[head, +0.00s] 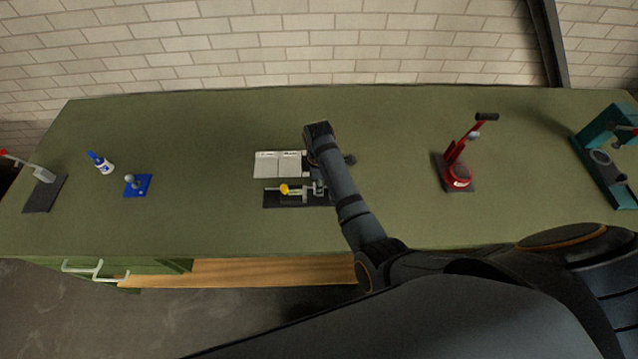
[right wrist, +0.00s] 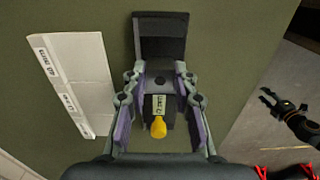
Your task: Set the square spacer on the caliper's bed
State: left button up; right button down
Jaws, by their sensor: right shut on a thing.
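The caliper (head: 298,195) lies on the green bench with a dark base and a yellow knob at its left end. In the right wrist view its dark base (right wrist: 160,45) runs beneath my gripper, with the yellow knob nearest the camera. My right gripper (right wrist: 160,76) is above the caliper, its fingers closed on a small grey piece, which I take to be the square spacer (right wrist: 160,82). My own arm and fingers hide most of it, and I cannot tell if it touches the bed. What looks like my left gripper (right wrist: 290,110) is small at the right, over the floor.
A white two-panel labelled sheet (head: 278,164) lies just behind the caliper. A red tool (head: 458,176) stands to the right and a teal fixture (head: 602,160) at the far right.

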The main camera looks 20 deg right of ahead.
jog(key=shift+f, duration=0.35)
dwell(0.3)
jog(key=shift+f, duration=0.4)
jog(key=shift+f, duration=0.1)
dwell(0.6)
jog(key=shift+f, duration=0.25)
dwell(0.5)
jog(key=shift+f, duration=0.55)
jog(key=c, duration=1)
grip_release()
